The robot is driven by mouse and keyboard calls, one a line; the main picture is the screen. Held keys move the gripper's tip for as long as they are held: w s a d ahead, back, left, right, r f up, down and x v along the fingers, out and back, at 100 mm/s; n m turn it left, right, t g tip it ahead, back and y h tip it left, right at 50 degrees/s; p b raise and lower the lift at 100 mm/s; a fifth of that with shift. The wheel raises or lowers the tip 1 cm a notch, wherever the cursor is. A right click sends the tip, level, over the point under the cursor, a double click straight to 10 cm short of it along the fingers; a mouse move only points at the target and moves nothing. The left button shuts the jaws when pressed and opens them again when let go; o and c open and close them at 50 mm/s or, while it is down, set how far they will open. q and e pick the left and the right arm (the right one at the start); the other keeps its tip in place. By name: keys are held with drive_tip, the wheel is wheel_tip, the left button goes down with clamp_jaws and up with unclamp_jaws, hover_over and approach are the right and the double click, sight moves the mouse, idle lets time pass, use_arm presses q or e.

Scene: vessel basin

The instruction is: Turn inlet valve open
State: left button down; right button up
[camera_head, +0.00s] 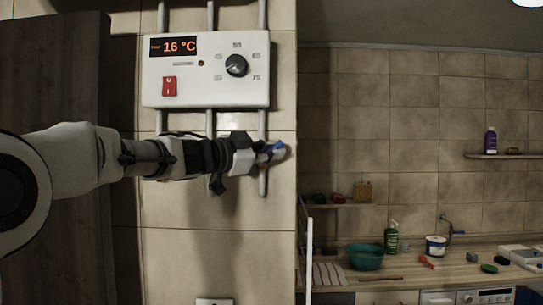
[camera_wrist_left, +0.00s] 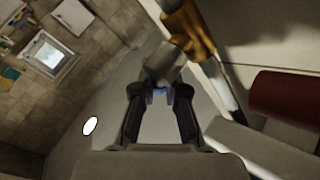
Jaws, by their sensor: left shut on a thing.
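The inlet valve has a blue handle (camera_head: 275,146), which sits on the right-hand pipe (camera_head: 263,182) below the water heater (camera_head: 206,70). My left gripper (camera_head: 270,153) reaches in from the left and is shut on the blue handle. In the left wrist view a little blue (camera_wrist_left: 160,91) shows between the fingertips of my left gripper (camera_wrist_left: 160,95), beside a grey cylindrical piece (camera_wrist_left: 163,62) and a brass-coloured fitting (camera_wrist_left: 188,30). The gripper hides most of the valve, so its exact turn angle cannot be told. My right gripper is not in view.
The heater shows 16 °C and has a red switch (camera_head: 169,86) and a black knob (camera_head: 236,65). A dark cabinet (camera_head: 50,190) stands at the left. A wall corner (camera_head: 298,200) lies just right of the valve, with a cluttered counter (camera_head: 440,270) beyond.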

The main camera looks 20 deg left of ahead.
use_arm(q)
drive_tip(key=n+t+b, duration=0.2)
drive_tip(key=b, duration=0.1)
drive_tip(key=a+n+t+b, duration=0.1)
drive_tip(key=n+t+b, duration=0.1)
drive_tip(key=n+b, duration=0.1)
drive_tip(key=n+t+b, duration=0.2)
drive_tip(key=b, duration=0.2)
drive_tip(key=shift+s+a+r+n, duration=0.3)
drive_tip(key=shift+a+r, duration=0.1)
drive_tip(key=shift+a+r+n+t+y+b, duration=0.1)
drive_tip(key=shift+a+n+t+y+b, duration=0.05)
drive_tip(key=shift+n+t+y+b, duration=0.35)
drive_tip(key=shift+a+r+n+t+y+b, duration=0.1)
drive_tip(key=shift+n+t+y+b, duration=0.25)
drive_tip(key=shift+n+b, duration=0.25)
drive_tip(key=shift+s+r+n+t+y, duration=0.1)
drive_tip(key=shift+r+n+t+y, duration=0.05)
drive_tip(key=shift+n+t+y, duration=0.3)
drive_tip(key=c, duration=1.2)
unclamp_jaws()
drive_tip(key=shift+a+b, duration=0.1)
drive_tip(key=shift+b, duration=0.2)
